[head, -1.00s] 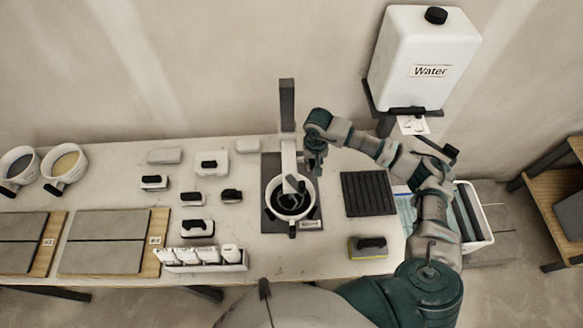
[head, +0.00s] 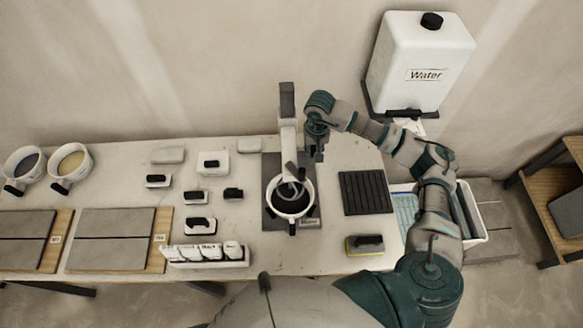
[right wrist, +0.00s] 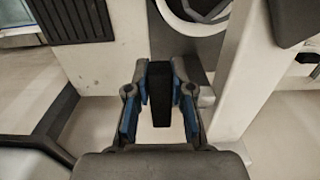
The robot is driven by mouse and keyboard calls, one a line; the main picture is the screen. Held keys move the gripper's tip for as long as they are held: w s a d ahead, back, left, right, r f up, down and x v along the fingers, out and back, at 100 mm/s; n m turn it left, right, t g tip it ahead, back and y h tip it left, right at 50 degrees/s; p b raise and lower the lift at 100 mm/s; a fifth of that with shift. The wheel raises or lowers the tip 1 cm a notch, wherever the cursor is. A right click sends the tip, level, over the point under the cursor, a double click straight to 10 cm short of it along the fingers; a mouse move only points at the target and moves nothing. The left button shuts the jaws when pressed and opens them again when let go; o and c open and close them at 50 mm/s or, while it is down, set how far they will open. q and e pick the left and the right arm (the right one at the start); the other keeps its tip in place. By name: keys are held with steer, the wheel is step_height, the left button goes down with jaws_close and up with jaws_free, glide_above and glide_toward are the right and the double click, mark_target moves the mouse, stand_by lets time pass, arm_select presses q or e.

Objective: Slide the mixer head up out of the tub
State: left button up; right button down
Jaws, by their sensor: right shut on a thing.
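The mixer stands on the table, with a pale upright (head: 287,135) behind a white tub (head: 291,219). My right gripper (head: 318,155) is just right of the upright, behind the tub. In the right wrist view its blue-padded fingers are shut on a black handle (right wrist: 160,95). How the handle joins the head is hidden. The tub's rim (right wrist: 190,25) shows at the top of that view. My left gripper is not in view.
A dark ribbed mat (head: 366,193) and a yellow-based sponge float (head: 364,244) lie right of the mixer. A water container (head: 425,55) hangs at the back right. Several small tools, two buckets and tile boards cover the table's left side.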

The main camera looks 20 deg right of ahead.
steer(key=shift+r+p, duration=1.75)
steer(key=shift+r, duration=2.45)
steer(key=c, duration=0.8)
jaws_free()
steer(key=shift+f, duration=0.25)
steer(key=shift+r, duration=0.15)
step_height(320, 180, up, 7)
steer(key=p, duration=0.2)
steer(key=shift+f, duration=0.2)
